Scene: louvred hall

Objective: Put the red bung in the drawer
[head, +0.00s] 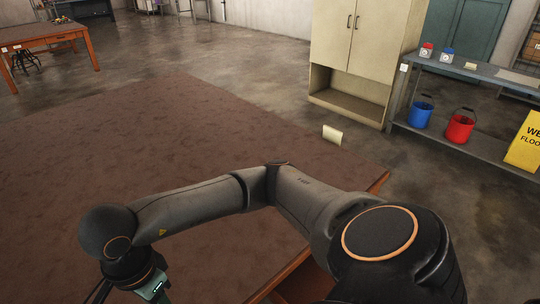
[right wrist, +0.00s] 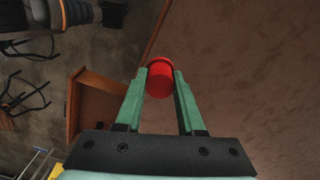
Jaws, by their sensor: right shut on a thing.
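The red bung (right wrist: 160,80) is between the green fingertips of my right gripper (right wrist: 160,76), which is shut on it. In the right wrist view the bung is over the edge of the brown-topped table (right wrist: 245,75). An open wooden drawer (right wrist: 88,88) juts out from the table to the left of the fingers, and part of its inside shows. In the head view my right arm reaches left across the table (head: 150,130); its fingers and the bung are out of the picture. My left gripper is in neither view.
Beyond are a cream cupboard (head: 361,45) and a shelf with a blue bucket (head: 420,114) and a red bucket (head: 459,128). Most of the tabletop is clear.

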